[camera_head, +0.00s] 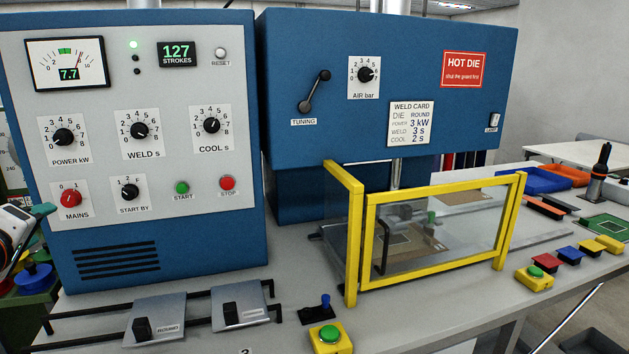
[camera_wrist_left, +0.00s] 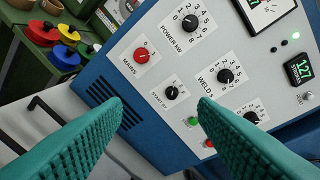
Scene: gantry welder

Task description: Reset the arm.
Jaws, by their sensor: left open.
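My left gripper (camera_head: 42,210) shows at the left edge of the head view, in front of the left side of the blue welder cabinet (camera_head: 160,245). Only a teal fingertip and part of the white wrist show there. In the left wrist view my left gripper (camera_wrist_left: 160,104) has its two teal ribbed fingers wide apart with nothing between them. Beyond them is the tilted control panel, with the red MAINS knob (camera_wrist_left: 141,55), the START BY knob (camera_wrist_left: 171,92) and the WELD knob (camera_wrist_left: 225,75). The fingers look apart from the panel. My right gripper is not in view.
A yellow-framed clear guard (camera_head: 440,235) stands before the press. Two grey plates (camera_head: 155,312) with black handles, a blue-knobbed lever (camera_head: 318,308) and green buttons in yellow boxes (camera_head: 330,337) line the front bench. Colored lidded pots (camera_wrist_left: 62,54) stand left of the cabinet.

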